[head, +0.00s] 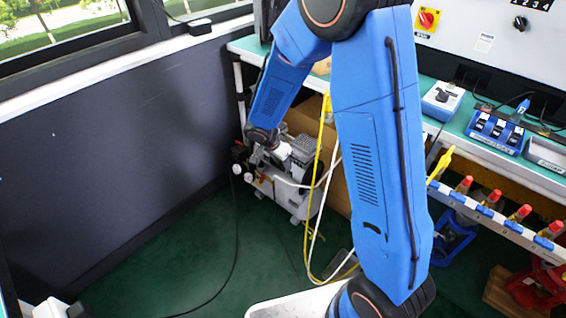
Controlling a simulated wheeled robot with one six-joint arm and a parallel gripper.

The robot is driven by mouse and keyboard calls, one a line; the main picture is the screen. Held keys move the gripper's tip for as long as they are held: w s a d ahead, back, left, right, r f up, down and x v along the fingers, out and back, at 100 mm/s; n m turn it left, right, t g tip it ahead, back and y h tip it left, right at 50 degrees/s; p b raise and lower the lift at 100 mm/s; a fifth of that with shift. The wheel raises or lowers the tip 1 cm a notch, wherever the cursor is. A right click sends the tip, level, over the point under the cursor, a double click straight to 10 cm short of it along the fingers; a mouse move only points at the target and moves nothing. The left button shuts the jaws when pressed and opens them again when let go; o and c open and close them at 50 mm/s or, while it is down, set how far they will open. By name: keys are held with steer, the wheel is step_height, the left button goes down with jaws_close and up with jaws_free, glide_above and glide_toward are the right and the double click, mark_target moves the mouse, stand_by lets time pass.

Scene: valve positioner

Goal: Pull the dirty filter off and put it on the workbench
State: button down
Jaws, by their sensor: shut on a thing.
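A grey and white compressor unit (302,158) stands low on the floor beside the workbench. My blue arm reaches down to its left end. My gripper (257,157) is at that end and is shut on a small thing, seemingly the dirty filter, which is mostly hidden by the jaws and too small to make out. Two small white round parts (248,177) show just below the gripper, close to the compressor. I cannot tell whether the held thing is still attached to the compressor. The workbench (465,115) has a green top and is partly hidden behind my arm.
A blue-and-white device (442,99) and a blue switch box (495,132) stand on the bench. A rail with several red-capped tools (491,200) runs along its front. Yellow and white hoses (309,225) hang by the compressor. The green floor at left is mostly clear.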

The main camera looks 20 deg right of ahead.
steer(key=shift+s+a, duration=0.1)
steer(key=shift+a, duration=0.05)
stand_by(0.3)
steer(key=shift+s+a, duration=0.55)
steer(key=shift+a, duration=0.25)
steer(key=shift+s+a, duration=0.5)
steer(key=shift+a, duration=0.25)
